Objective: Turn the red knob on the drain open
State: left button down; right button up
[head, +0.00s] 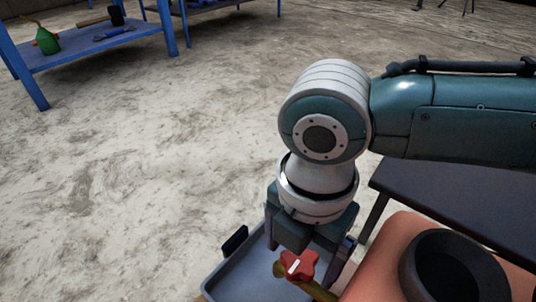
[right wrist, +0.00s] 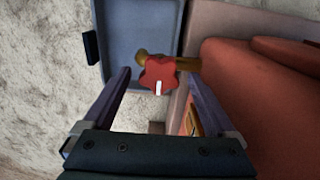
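The red star-shaped knob (head: 298,265) with a white mark sits on a brass drain pipe (head: 318,291) in the head view, above a grey tray. It also shows in the right wrist view (right wrist: 158,74), with the brass pipe (right wrist: 187,64) beside it. My right gripper (head: 305,262) points down over the knob. In the right wrist view its two fingers (right wrist: 154,80) are spread wide, with the knob between and just beyond their tips; I see no finger touching it. My left gripper is not in either view.
The grey tray (head: 233,275) lies under the drain. An orange-red machine body (head: 385,255) with a dark round opening (head: 455,272) stands at the right, near a dark table (head: 450,205). A blue bench (head: 95,45) with tools stands far left. The floor at left is clear.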

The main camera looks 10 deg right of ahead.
jog(key=c, duration=1.3)
jog(key=shift+c, duration=0.2)
